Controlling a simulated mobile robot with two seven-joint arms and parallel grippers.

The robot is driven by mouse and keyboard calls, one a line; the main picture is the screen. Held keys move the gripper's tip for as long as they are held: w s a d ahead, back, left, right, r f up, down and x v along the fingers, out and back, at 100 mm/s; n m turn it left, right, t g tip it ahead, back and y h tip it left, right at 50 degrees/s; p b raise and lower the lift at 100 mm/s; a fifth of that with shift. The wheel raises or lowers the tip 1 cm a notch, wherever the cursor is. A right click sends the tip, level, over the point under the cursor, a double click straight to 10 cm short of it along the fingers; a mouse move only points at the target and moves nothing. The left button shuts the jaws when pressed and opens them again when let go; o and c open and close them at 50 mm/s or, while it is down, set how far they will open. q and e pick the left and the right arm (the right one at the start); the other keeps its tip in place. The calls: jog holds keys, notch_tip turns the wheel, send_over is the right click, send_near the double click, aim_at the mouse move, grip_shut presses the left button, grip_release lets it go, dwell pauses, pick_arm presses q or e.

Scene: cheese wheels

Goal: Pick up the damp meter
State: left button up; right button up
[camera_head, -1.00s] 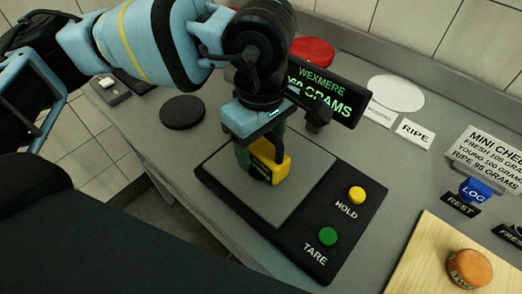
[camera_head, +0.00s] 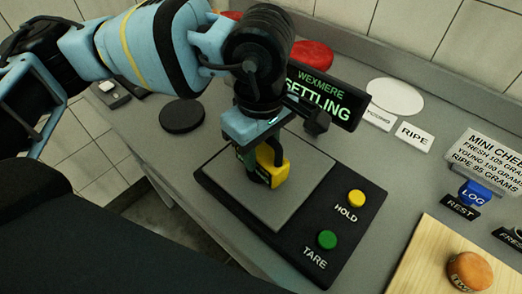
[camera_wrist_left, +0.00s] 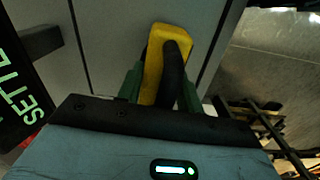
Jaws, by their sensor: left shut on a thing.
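The damp meter is a yellow block with a dark curved handle (camera_head: 272,170). It is over the pan of the scale (camera_head: 300,195); I cannot tell whether it touches the pan. My left gripper (camera_head: 258,160) comes down from above and is shut on the meter. In the left wrist view the yellow meter (camera_wrist_left: 153,65) sits between the green fingers of the left gripper (camera_wrist_left: 160,90). The fingers hide part of it. My right gripper is not in view.
The scale display (camera_head: 326,97) reads SETTLING. The yellow HOLD button (camera_head: 356,197) and green TARE button (camera_head: 327,239) are on the scale's right side. A wooden board (camera_head: 424,262) carries an orange cheese (camera_head: 469,271). A black disc (camera_head: 182,115) and white disc (camera_head: 396,95) lie behind.

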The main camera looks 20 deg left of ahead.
pick_arm(q)
jog(key=shift+r, duration=0.15)
jog(key=shift+r, duration=0.6)
notch_tip(320, 180, up, 2)
jog(key=shift+r, duration=0.1)
jog(key=s+d+r+b, duration=0.1)
jog(key=s+d, duration=0.2)
jog(key=s, duration=1.2)
jog(key=shift+s+r, duration=0.15)
jog(key=shift+s, duration=0.2)
jog(key=shift+d+b, duration=0.15)
jog(key=shift+b, duration=0.15)
